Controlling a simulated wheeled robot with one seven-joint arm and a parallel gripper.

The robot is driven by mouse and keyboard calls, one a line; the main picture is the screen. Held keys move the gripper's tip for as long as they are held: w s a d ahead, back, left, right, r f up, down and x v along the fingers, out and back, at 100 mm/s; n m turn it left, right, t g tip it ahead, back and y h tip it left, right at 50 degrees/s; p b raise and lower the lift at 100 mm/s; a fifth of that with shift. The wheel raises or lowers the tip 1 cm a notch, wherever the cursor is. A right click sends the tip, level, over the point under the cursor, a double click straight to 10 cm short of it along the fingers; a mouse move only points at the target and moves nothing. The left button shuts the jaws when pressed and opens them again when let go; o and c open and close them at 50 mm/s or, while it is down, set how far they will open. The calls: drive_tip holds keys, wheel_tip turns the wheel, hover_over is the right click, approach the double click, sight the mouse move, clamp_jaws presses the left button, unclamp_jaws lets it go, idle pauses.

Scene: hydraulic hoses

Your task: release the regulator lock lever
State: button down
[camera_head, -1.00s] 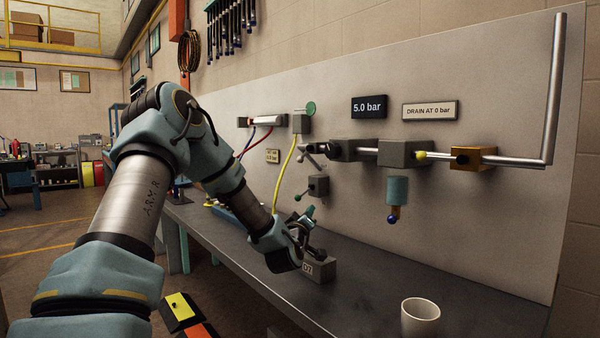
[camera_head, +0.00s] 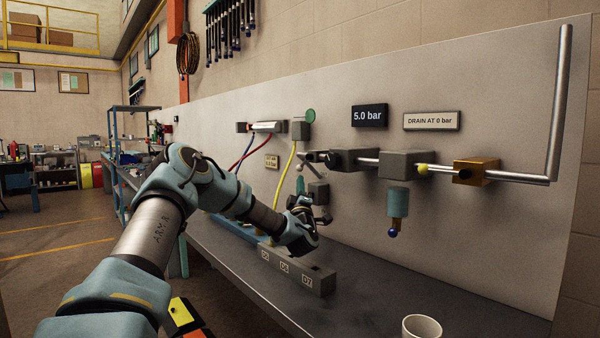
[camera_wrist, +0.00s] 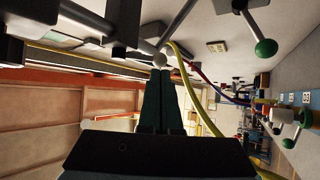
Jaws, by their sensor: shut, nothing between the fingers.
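In the head view, a small grey block (camera_head: 318,190) sits on the panel below the pipe line, behind my gripper (camera_head: 300,183). Its green-balled lever is mostly hidden there. My gripper points upward with its dark green fingers shut and empty. In the wrist view, the fingertips (camera_wrist: 160,70) are just below or touching a pale ball (camera_wrist: 160,60) on a metal rod; contact cannot be told. A rod with a green ball (camera_wrist: 265,47) is at upper right, apart from the fingers. No label shows which lever is the regulator lock.
A grey block with labelled slots (camera_head: 318,281) stands on the bench below my gripper. A white mug (camera_head: 421,327) is at the front. Yellow hose (camera_head: 285,185) hangs close to my arm. Signs read "5.0 bar" (camera_head: 368,116) and "DRAIN AT 0 bar" (camera_head: 431,121).

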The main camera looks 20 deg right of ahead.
sight(300, 170)
drive_tip(key=shift+p+x, duration=0.65)
drive_tip(key=shift+x, duration=1.2)
